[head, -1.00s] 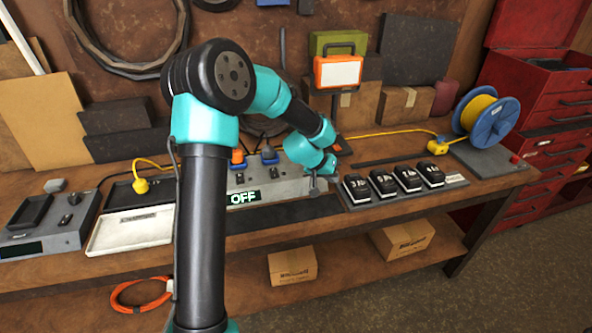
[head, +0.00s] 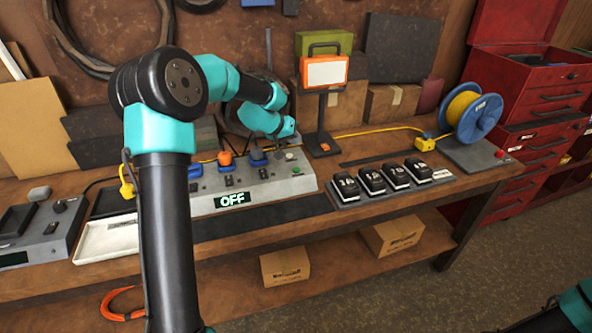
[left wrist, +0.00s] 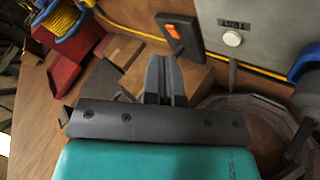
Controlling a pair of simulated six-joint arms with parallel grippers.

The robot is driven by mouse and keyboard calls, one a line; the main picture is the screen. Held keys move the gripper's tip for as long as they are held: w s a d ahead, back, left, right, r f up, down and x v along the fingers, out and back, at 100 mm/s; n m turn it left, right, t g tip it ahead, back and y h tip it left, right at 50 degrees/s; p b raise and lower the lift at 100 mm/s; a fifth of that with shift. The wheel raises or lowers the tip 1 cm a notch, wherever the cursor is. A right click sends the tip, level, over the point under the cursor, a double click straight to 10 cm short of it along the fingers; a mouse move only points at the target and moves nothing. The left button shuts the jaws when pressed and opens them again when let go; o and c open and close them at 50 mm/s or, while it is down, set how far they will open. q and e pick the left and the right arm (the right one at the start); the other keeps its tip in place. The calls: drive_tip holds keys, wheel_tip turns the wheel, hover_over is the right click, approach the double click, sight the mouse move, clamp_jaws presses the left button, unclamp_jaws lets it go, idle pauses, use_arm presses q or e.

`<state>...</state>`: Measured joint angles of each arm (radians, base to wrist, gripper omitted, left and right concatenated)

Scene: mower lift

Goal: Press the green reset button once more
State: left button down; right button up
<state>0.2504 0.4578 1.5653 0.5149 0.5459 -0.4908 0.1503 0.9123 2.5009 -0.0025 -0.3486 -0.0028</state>
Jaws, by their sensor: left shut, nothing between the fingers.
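The grey control box (head: 262,190) stands on the bench with a lit "OFF" display (head: 232,200). A pale round button (left wrist: 232,39) with a small label sits on the box there, apart from the fingers. My right gripper is out of view.
A lamp with an orange-framed head (head: 323,70) stands right of the box, its base (head: 322,146) close to my left gripper. Black batteries (head: 396,176) sit in a rack to the right. A yellow cable reel (head: 470,112) stands farther right. Blue and orange plugs rise from the box.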

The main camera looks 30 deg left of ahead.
sight(295, 169)
use_arm(q)
drive_tip(key=shift+f, duration=4.35)
drive_tip(key=shift+f, duration=0.15)
drive_tip(key=shift+f, duration=0.25)
drive_tip(key=shift+f, duration=0.4)
drive_tip(key=shift+r, duration=0.8)
drive_tip(key=shift+r, duration=0.1)
drive_tip(key=shift+r, duration=2.45)
drive_tip(key=shift+f, duration=0.1)
